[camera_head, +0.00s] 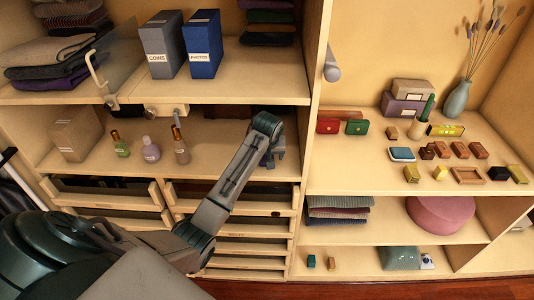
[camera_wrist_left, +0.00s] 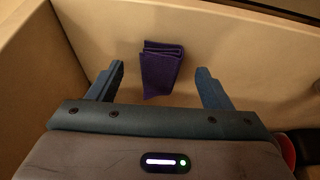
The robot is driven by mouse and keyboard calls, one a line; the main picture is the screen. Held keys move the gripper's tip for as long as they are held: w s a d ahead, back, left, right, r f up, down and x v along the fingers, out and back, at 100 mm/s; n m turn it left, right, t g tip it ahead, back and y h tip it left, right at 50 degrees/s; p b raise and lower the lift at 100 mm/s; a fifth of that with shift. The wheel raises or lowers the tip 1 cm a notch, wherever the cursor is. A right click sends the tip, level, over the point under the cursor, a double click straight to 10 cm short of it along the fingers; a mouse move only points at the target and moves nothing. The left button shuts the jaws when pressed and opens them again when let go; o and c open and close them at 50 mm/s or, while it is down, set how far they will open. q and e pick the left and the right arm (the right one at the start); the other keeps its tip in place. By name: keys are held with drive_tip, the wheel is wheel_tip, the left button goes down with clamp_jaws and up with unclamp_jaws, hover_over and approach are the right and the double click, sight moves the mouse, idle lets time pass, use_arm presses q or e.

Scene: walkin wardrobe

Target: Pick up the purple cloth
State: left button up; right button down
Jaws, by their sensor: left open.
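The purple cloth (camera_wrist_left: 161,72) is a small folded piece on a pale wooden shelf board in the left wrist view. My left gripper (camera_wrist_left: 159,72) is open, with one finger on each side of the cloth and a gap on both sides. I cannot tell how far the fingertips are above the board. In the head view my left gripper (camera_head: 274,156) reaches into the middle shelf near its right end, and the arm largely hides the cloth there. My right gripper is not in view.
Several small bottles (camera_head: 151,149) and a beige box (camera_head: 75,134) stand left on the same shelf. Upright panels bound it at the right (camera_head: 309,110) and beside the gripper in the wrist view (camera_wrist_left: 35,75). Drawers (camera_head: 240,226) lie below.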

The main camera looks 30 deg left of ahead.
use_arm(q)
drive_tip(key=w+a, duration=0.1)
drive_tip(key=w+a+p, duration=0.1)
drive_tip(key=w, duration=0.1)
drive_tip(key=shift+p+x, duration=0.4)
drive_tip(key=shift+x, duration=0.75)
drive_tip(key=shift+f, duration=0.35)
drive_tip(key=shift+c, duration=0.4)
drive_tip(key=c, duration=1)
